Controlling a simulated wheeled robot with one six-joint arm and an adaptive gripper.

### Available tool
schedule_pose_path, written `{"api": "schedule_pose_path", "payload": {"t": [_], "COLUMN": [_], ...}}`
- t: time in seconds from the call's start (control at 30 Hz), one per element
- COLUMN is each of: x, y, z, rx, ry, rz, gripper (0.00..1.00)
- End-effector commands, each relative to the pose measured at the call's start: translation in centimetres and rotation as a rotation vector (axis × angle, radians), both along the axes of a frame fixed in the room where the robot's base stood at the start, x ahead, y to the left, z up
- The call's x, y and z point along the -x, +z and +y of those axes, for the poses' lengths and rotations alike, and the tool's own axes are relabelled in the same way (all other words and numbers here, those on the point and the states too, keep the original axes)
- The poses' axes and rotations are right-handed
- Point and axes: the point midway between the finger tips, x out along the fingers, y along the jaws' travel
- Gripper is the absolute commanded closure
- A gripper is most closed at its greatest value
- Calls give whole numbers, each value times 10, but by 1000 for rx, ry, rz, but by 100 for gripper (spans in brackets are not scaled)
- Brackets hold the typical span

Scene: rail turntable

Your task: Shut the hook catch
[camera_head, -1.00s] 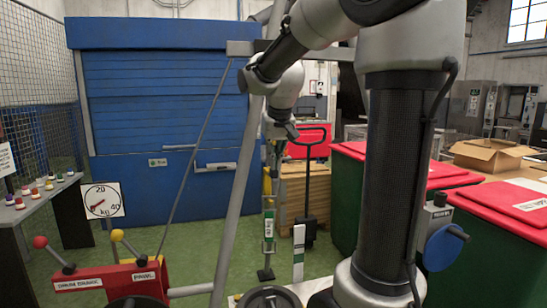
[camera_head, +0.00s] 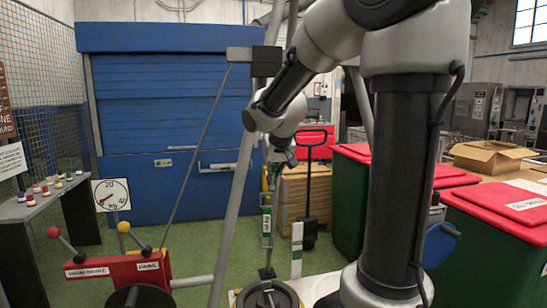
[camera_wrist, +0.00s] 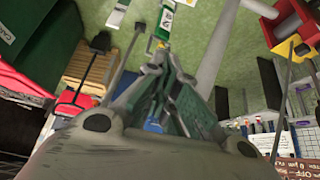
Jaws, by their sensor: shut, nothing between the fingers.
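My gripper (camera_head: 272,178) hangs below the wrist in the middle of the head view. In the wrist view my gripper (camera_wrist: 158,62) has its fingers together, with nothing seen between them. A narrow upright piece with a green and white label (camera_head: 266,222) hangs or stands just below the fingers in the head view. A small yellow part (camera_wrist: 160,32) shows just beyond the fingertips in the wrist view, beside the label. I cannot tell whether the fingers touch it. I cannot clearly make out the hook catch or its position.
A slanting grey pole (camera_head: 237,185) stands left of my gripper. A red box with ball-topped levers (camera_head: 118,268) is at lower left, near a dial (camera_head: 111,194). A dark round weight (camera_head: 266,297) is below. Red-lidded green bins (camera_head: 495,235) stand at right.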

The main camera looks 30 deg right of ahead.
Motion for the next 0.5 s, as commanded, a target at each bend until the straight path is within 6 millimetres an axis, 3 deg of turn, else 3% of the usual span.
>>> {"api": "schedule_pose_path", "payload": {"t": [0.33, 0.5], "x": [1, 0], "y": [-21, -19], "z": [0, 0], "rx": [0, 0], "ry": [1, 0], "rz": [2, 0], "gripper": [100, 100]}}
